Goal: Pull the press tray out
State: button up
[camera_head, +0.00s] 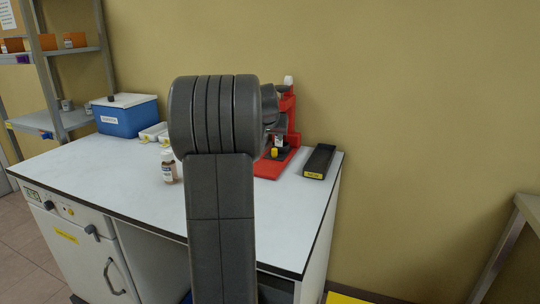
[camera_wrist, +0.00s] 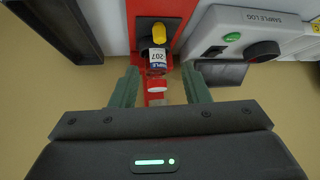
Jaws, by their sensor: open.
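The red press (camera_head: 292,120) stands at the back of the bench, partly hidden by my arm. On its red base (camera_head: 268,169) sits a dark part with a yellow knob (camera_head: 275,152). The wrist view shows the red base (camera_wrist: 139,10) and the yellow knob (camera_wrist: 158,34) close up. A small vial with a label reading 207 (camera_wrist: 157,62) is beside the knob. I cannot tell for sure which part is the press tray. My gripper (camera_wrist: 160,78) is open, its two green fingers on either side of the vial, with gaps visible; depth is unclear.
A white device marked SAMPLE LOG (camera_wrist: 235,35) is beside the press in the wrist view. The front right bench top is clear.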

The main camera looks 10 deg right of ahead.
aim_at(274, 149)
jog(key=x, duration=1.3)
jog(key=shift+w+d+f+b, duration=0.1)
jog(key=shift+b, duration=0.25)
jog(key=shift+c, duration=0.4)
grip_shut()
